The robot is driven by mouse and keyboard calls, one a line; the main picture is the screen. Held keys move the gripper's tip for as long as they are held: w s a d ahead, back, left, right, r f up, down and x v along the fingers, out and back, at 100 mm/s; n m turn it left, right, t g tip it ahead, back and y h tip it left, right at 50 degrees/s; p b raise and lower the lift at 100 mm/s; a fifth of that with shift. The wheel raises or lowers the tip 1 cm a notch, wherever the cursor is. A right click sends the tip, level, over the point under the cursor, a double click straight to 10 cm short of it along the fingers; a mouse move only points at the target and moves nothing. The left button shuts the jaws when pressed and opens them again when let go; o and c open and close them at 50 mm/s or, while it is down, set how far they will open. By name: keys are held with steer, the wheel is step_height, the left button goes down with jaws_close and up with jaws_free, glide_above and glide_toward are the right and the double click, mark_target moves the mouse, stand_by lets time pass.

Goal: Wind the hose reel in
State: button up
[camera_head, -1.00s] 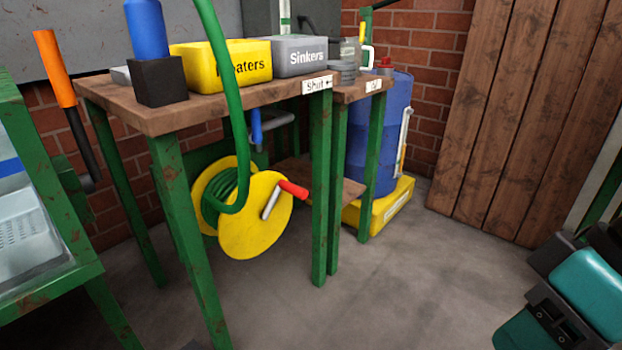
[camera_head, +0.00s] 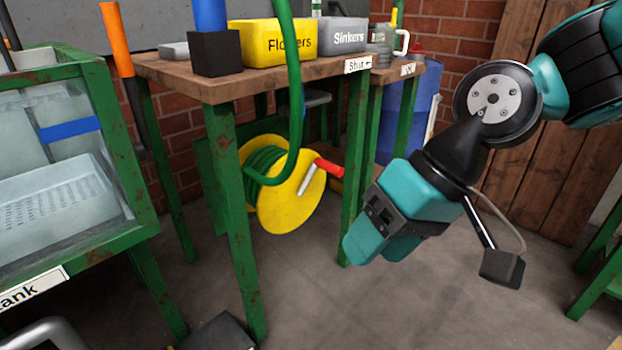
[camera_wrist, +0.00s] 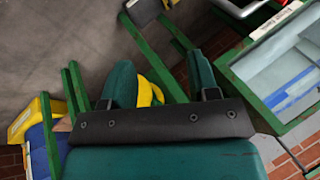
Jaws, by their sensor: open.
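The hose reel (camera_head: 283,212) is a yellow drum under the wooden bench, with a dark green hose (camera_head: 295,100) wound on it and running up past the bench top. Its crank has a red grip (camera_head: 328,167) on a grey arm, pointing up and right. My gripper (camera_head: 370,252) is to the right of the reel, beyond a green bench leg, empty and apart from the crank. In the wrist view, my gripper's two teal fingers (camera_wrist: 160,82) are spread. Part of the yellow reel (camera_wrist: 149,92) shows between them; the crank cannot be made out there.
The bench (camera_head: 215,90) carries a yellow Floaters bin (camera_head: 262,42) and a grey Sinkers bin (camera_head: 340,37). Its green legs (camera_head: 236,230) stand either side of the reel. A green-framed tank (camera_head: 85,150) is at left. A blue drum (camera_head: 422,95) stands behind.

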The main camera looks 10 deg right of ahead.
steer(key=w+f+m+t+y+b, duration=0.2)
steer(key=w+f+m+y+b, duration=0.35)
steer(key=w, duration=0.55)
steer(key=m+t+h+p, duration=0.1)
steer(key=m+t+p, duration=0.8)
steer(key=m, duration=1.5)
glide_toward(345, 174)
steer(key=a+f+t+b, duration=0.1)
steer(key=t+b, duration=0.2)
steer(key=b+x, duration=0.1)
steer(key=x, duration=0.2)
steer(key=b+x, duration=0.1)
steer(key=x, duration=0.3)
steer(key=f+b+x, duration=0.1)
steer(key=x, duration=0.2)
steer(key=shift+w+a+f, duration=0.1)
steer(key=shift+w+a, duration=0.1)
steer(key=shift+a, duration=0.2)
steer(key=shift+w+a, duration=0.25)
steer(key=shift+w, duration=0.15)
